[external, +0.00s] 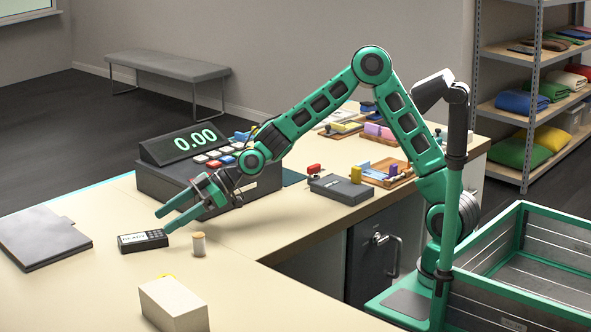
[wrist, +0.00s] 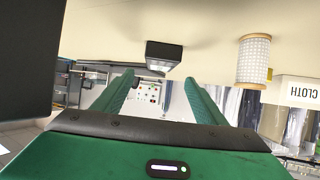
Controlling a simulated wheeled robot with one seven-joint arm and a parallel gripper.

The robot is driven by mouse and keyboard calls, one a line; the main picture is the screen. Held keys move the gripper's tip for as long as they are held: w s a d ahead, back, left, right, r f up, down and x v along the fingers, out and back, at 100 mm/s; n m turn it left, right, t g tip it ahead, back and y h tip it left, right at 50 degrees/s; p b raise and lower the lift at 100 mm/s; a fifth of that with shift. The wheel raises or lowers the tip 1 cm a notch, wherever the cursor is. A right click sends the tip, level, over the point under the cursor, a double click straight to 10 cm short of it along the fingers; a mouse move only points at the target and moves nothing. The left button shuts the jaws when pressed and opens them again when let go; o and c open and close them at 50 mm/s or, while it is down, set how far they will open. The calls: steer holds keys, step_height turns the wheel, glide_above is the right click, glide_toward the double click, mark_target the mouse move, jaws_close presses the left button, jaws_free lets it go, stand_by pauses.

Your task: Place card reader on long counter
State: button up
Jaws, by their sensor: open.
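The card reader (external: 143,241) is a small dark handset with a light screen and a keypad. It lies on the long pale counter (external: 105,288), left of a small spool. My gripper (external: 165,220) is open and empty, with its green fingers pointing left and their tips close to the card reader's back right side. In the wrist view the card reader (wrist: 164,54) appears end-on just beyond the open gap of my gripper (wrist: 160,77), not between the fingers. Whether a fingertip touches it, I cannot tell.
The thread spool (external: 198,245) stands close to the card reader. A cash register (external: 165,184) is behind my gripper. A grey folder (external: 43,238) lies at left and a pale box (external: 174,303) in front. Bare counter lies between them.

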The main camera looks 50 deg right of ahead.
steer(key=shift+v, duration=2.25)
